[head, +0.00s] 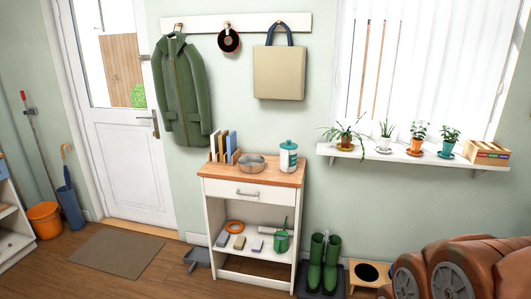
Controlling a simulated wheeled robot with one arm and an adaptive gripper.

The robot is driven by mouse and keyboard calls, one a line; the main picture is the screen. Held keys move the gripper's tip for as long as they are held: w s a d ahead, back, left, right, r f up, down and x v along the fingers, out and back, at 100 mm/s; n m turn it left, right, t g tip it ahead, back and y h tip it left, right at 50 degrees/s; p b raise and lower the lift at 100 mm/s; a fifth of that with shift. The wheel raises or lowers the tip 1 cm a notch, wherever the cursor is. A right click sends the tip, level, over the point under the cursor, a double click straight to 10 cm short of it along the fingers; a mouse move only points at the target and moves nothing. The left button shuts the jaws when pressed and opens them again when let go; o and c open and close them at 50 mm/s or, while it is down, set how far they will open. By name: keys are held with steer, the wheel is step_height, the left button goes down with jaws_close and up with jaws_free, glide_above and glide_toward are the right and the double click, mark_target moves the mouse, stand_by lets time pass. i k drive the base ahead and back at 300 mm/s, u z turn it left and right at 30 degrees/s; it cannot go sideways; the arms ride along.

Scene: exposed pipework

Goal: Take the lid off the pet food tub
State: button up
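The pet food tub (288,160) is a white canister with a teal band or label on its front. It stands upright at the right end of the wooden top of a small white cabinet. Its teal lid (289,144) is on top, with a small knob. My gripper is not in view; only brown arm links show at the lower right, well apart from the tub.
The cabinet top (283,179) also holds a metal bowl (251,163) and upright books (224,147). A shelf with potted plants (416,137) is to the right. Green boots (323,264) and a raised bowl stand (370,274) are on the floor. Open floor lies left of the cabinet.

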mark_target(288, 145)
steer(key=u, duration=0.25)
steer(key=i, duration=1.85)
steer(key=u, duration=0.45)
steer(key=i, duration=0.9)
steer(key=u, duration=0.1)
